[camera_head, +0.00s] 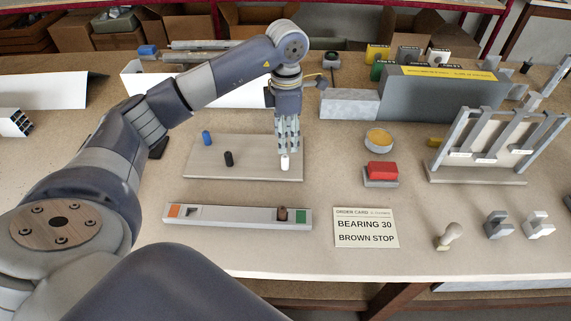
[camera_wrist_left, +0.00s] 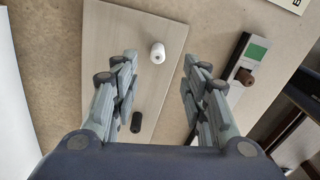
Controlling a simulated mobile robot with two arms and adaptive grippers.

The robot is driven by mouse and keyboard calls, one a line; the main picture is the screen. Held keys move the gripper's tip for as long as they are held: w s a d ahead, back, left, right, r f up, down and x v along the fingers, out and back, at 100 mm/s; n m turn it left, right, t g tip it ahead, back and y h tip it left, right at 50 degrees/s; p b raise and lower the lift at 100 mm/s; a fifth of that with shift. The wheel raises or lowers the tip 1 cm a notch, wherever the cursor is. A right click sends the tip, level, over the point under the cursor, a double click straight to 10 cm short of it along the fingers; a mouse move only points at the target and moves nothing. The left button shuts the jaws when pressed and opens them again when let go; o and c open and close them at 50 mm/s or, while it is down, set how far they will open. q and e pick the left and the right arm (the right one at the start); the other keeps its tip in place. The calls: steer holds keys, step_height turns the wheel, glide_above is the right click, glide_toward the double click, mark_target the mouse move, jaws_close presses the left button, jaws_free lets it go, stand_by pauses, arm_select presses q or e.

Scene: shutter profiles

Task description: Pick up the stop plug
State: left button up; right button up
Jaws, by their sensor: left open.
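My left gripper (camera_head: 287,148) is open and points down just above the white plug (camera_head: 285,163) on the pale board (camera_head: 220,171). In the left wrist view, the white plug (camera_wrist_left: 157,53) shows between the tips of the left gripper (camera_wrist_left: 159,62), touching neither as far as I can see. A blue plug (camera_head: 207,138) and a black plug (camera_head: 229,158) stand on the same board. A brown plug (camera_head: 283,214) sits in the long grey rail (camera_head: 240,217), beside its green end; it also shows in the left wrist view (camera_wrist_left: 244,76). My right gripper is out of view.
An order card (camera_head: 366,228) reads "BEARING 30, BROWN STOP". A red block on a grey base (camera_head: 381,172) and a yellow-topped round tin (camera_head: 378,138) stand right of the board. A slotted rack (camera_head: 480,174) stands farther right. A stamp (camera_head: 447,237) lies near the front edge.

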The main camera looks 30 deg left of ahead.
mark_target(285, 157)
arm_select(q)
step_height(285, 157, down, 4)
steer(key=shift+f+p, duration=0.1)
steer(key=shift+p, duration=0.3)
steer(key=f+p, duration=0.2)
steer(key=f, duration=0.2)
steer(key=shift+a, duration=0.2)
steer(key=shift+f, duration=0.55)
steer(key=c, duration=0.9)
